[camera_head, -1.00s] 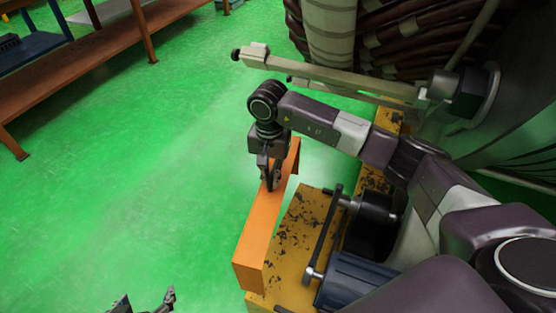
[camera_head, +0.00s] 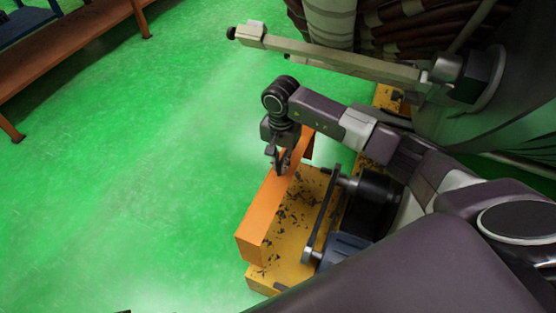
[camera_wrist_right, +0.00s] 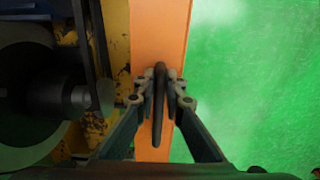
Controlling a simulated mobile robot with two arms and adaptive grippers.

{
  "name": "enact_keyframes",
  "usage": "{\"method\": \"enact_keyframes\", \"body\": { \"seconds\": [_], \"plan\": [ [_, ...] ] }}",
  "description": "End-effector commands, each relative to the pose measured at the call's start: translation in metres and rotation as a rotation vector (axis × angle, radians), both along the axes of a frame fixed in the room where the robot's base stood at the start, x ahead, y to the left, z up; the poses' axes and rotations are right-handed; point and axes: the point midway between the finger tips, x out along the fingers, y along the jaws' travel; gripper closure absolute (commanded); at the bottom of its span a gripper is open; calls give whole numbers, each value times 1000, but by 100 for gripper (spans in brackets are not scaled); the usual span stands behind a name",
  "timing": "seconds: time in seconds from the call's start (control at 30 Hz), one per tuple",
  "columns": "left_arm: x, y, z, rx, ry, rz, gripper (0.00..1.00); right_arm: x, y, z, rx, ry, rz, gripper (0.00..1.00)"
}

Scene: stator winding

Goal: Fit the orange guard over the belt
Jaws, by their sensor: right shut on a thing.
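The orange guard (camera_head: 262,212) is a long channel-shaped cover, hanging along the left side of the yellow base, to the left of the belt. My right gripper (camera_head: 279,168) is shut on the guard's dark handle (camera_wrist_right: 160,90), seen between the fingers (camera_wrist_right: 161,92) in the right wrist view. The guard (camera_wrist_right: 157,35) runs beneath the fingers there. The dark belt (camera_head: 322,217) spans two pulleys and is uncovered; it also shows in the right wrist view (camera_wrist_right: 90,45). Of my left gripper only a dark sliver shows at the bottom edge of the head view.
The yellow, paint-chipped base (camera_head: 298,215) carries a blue motor (camera_head: 342,250) and a dark drum (camera_head: 372,203). A beige horizontal arm (camera_head: 330,64) of the machine extends above. A brown bench (camera_head: 60,60) stands far left. The green floor (camera_head: 140,190) at left is clear.

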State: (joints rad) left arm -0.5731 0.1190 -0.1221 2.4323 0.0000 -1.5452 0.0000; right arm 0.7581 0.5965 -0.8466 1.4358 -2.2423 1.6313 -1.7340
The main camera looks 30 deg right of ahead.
Motion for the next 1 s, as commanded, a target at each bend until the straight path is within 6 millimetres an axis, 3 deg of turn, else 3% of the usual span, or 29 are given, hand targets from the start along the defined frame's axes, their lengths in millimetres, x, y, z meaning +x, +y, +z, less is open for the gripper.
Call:
{"method": "enact_keyframes", "body": {
  "seconds": [0.2,0.43,1.0],
  "plan": [
    [-4,1,4,-1,-7,1,29,-6,-6,-23,1,-2,-1,100],
    [-4,1,-8,0,-5,1,29,-13,-12,-45,1,-3,0,100],
    [-2,0,15,-2,-14,1,29,-58,-54,-41,-2,-3,-1,100]
  ]
}}
